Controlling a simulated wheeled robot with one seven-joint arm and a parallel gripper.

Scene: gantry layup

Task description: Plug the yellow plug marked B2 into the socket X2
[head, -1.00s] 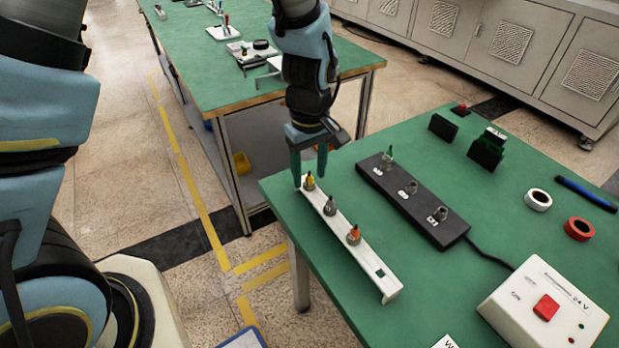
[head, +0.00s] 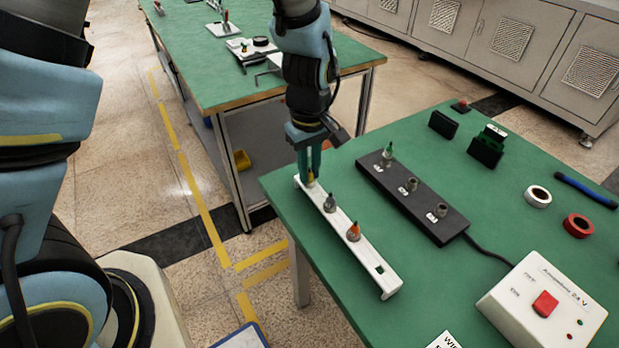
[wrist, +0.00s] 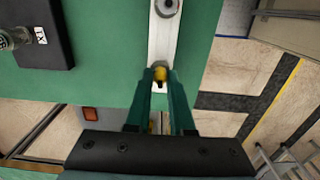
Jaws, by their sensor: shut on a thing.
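The yellow plug (head: 311,177) stands upright in the far end of a white rack (head: 372,262); its B2 mark is not readable. My gripper (head: 309,166) points down and is shut on the yellow plug, which also shows between the fingers in the wrist view (wrist: 160,75). A black socket strip (head: 449,229) lies to the right of the rack. Its far socket holds a green-tipped plug (head: 388,150); the wrist view shows an X1 label (wrist: 40,34) at that end. The middle socket (head: 410,184) and the near socket (head: 441,210) are empty; their labels are too small to read.
A grey plug (head: 330,203) and an orange plug (head: 353,232) stand in the same rack, near an empty square hole. A white power box (head: 520,300) with a red button, tape rolls (head: 578,226) and dark blocks (head: 443,124) lie farther right. Green tabletop is clear between rack and strip.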

